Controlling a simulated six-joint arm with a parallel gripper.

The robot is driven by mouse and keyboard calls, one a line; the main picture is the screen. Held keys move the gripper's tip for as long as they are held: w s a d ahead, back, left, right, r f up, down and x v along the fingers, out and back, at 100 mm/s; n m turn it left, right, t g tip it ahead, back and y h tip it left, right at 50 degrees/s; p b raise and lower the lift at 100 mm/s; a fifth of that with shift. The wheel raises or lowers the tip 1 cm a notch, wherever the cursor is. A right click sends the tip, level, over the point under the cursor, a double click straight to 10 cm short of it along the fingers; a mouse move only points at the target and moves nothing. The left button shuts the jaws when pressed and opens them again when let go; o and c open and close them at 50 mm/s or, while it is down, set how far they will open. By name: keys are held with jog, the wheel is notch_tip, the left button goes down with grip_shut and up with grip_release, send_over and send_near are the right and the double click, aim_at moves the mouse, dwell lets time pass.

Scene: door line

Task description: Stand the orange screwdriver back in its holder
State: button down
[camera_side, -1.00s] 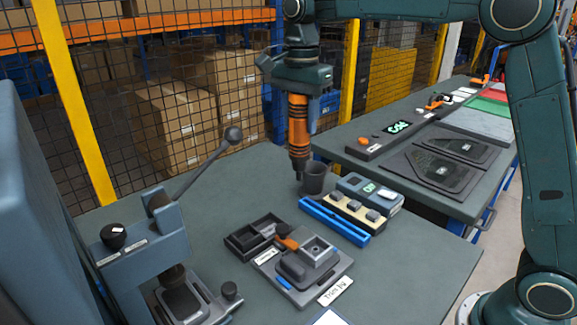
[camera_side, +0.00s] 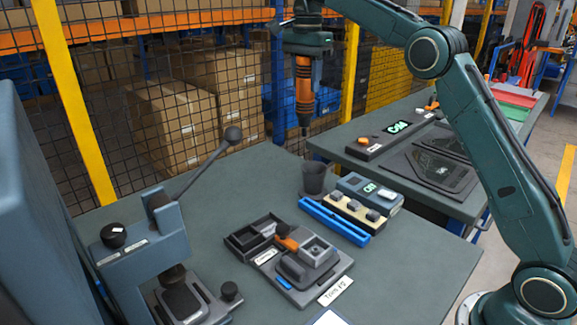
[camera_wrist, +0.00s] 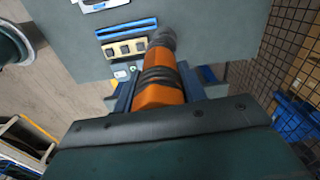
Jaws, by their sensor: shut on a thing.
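My gripper (camera_side: 303,58) is shut on the orange screwdriver (camera_side: 303,90), an orange body with black bands and a dark nose, hanging nearly upright with its thin bit down. The wrist view shows the orange body (camera_wrist: 160,92) between the jaws. A dark grey cup (camera_side: 314,179), which looks like the holder, stands on the bench in the side view. The bit tip is above the cup's rim in the picture, slightly to its left and apart from it. In the wrist view I cannot tell the cup from the screwdriver's dark nose.
A blue rail (camera_side: 334,221), a beige button block (camera_side: 357,209) and a meter (camera_side: 370,190) lie beside the cup. A fixture (camera_side: 300,270) with a small orange-handled part and a lever press (camera_side: 150,250) stand nearer. A wire fence (camera_side: 240,100) runs behind the bench.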

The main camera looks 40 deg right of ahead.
jog(key=shift+m, duration=0.3)
jog(key=shift+w+d+r, duration=0.15)
jog(key=shift+d, duration=0.75)
jog(key=shift+w+d+r, duration=0.1)
jog(key=shift+d, duration=0.85)
jog(key=shift+w+d+r, duration=0.15)
jog(key=shift+d, duration=0.75)
